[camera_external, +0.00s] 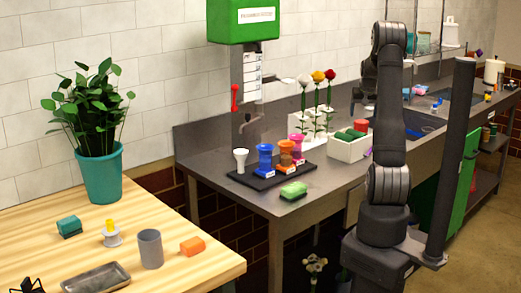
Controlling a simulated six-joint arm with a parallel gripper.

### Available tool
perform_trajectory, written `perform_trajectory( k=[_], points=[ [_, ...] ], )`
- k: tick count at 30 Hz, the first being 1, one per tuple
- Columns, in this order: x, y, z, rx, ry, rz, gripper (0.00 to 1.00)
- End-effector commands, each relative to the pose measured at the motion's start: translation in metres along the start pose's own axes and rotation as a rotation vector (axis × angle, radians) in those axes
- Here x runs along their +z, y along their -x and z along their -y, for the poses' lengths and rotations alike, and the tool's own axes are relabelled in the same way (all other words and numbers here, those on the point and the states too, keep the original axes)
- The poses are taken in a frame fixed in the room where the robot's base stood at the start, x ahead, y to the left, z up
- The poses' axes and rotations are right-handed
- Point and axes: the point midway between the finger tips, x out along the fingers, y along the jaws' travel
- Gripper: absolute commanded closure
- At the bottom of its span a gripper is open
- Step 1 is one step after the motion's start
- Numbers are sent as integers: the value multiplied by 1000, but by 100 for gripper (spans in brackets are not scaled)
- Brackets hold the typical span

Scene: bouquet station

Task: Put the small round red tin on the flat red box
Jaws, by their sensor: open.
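A small reddish bit (369,152) shows at the right end of a white bin, partly behind my arm, too small to identify. My arm stands upright at the right of the picture, and its upper links hide part of the counter behind it. My gripper cannot be made out; it seems hidden behind the arm.
A grey counter (325,182) holds a dark tray (262,184) of coloured cups, a green block (293,191), a white bin (346,150) and flowers. A wooden table (205,268) at left holds a plant pot (101,174), grey cup (150,249) and metal tray (96,277).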

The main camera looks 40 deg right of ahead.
Motion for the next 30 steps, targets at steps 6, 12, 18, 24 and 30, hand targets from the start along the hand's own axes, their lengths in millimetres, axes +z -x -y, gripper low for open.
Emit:
perform_trajectory(
  k=[6,12,18,24,30],
  points=[
    [0,28,0,0,0,0,22],
    [0,32,0,0,0,1,22],
    [0,32,0,0,0,1,22],
    [0,20,0,0,0,3,22],
    [1,-16,0,-1,0,5,22]
  ],
)
